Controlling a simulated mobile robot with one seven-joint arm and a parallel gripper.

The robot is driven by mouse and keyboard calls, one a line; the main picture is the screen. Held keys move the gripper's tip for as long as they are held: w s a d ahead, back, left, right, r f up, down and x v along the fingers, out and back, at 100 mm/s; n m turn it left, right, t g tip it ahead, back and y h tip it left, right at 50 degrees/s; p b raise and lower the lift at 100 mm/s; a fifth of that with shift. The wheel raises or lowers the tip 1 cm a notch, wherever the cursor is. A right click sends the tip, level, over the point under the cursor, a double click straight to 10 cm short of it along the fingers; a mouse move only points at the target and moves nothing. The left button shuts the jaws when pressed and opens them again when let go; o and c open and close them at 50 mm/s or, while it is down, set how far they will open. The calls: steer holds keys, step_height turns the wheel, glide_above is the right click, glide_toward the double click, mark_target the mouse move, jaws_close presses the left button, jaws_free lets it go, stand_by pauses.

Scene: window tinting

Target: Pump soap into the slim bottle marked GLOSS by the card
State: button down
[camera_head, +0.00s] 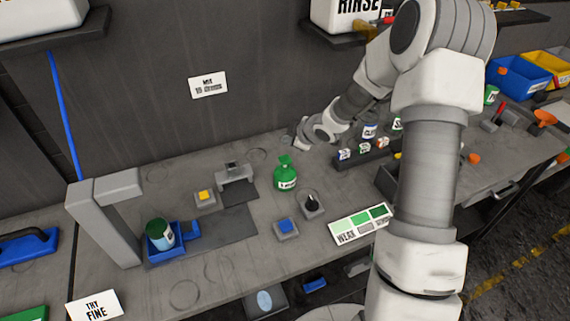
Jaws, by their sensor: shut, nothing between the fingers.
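A green bottle (286,178) with a pump-like top and a white label stands upright mid-bench; its label is too small to read. No label clearly reads GLOSS. Small white-labelled containers (364,148) sit in a dark rack, with taller labelled bottles (370,131) behind. A card with green swatches (362,223) lies at the bench's front edge; a small white card (208,85) is on the wall. My gripper (292,139) is shut and empty, behind and above the green bottle and apart from it. Its fingertips are small and partly hidden by the wrist.
A green-topped can (160,234) sits in a blue holder beside a grey post (102,225). My arm covers the bench's right part.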

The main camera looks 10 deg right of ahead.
mark_target(285, 157)
steer(key=shift+f+b, duration=1.4)
steer(key=shift+f, duration=0.65)
stand_by(0.4)
steer(key=shift+f+b, duration=0.35)
steer(key=shift+f, duration=0.05)
steer(key=shift+s+f+b, duration=0.1)
steer(key=shift+f+b, duration=0.7)
steer(key=shift+f, duration=0.2)
stand_by(0.9)
steer(key=shift+r, duration=0.15)
steer(key=shift+r+p, duration=1.2)
steer(key=shift+p, duration=0.05)
step_height(285, 157, up, 5)
steer(key=p, duration=0.5)
stand_by(1.1)
